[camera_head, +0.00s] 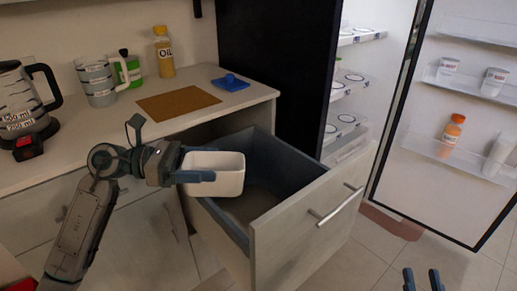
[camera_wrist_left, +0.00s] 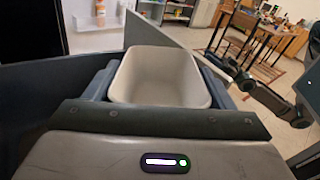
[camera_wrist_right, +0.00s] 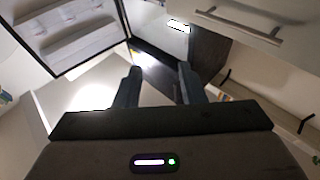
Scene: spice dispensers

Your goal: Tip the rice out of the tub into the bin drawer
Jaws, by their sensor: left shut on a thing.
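A white tub (camera_head: 214,172) is held by my left gripper (camera_head: 200,176) over the left part of the open bin drawer (camera_head: 290,222). The tub looks upright in the head view. In the left wrist view the tub (camera_wrist_left: 160,75) sits between the two fingers, and its inside looks pale and bare; I cannot make out rice in it. The drawer's visible floor (camera_head: 250,204) is dark and plain; I cannot tell whether rice lies there. My right gripper (camera_head: 422,281) is open and empty at the bottom right, away from the drawer.
The counter holds a kettle (camera_head: 22,105), a measuring jug (camera_head: 98,82), a green container (camera_head: 130,69), an oil bottle (camera_head: 164,52), a brown mat (camera_head: 178,103) and a blue lid (camera_head: 230,82). An open fridge door (camera_head: 455,130) stands at right.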

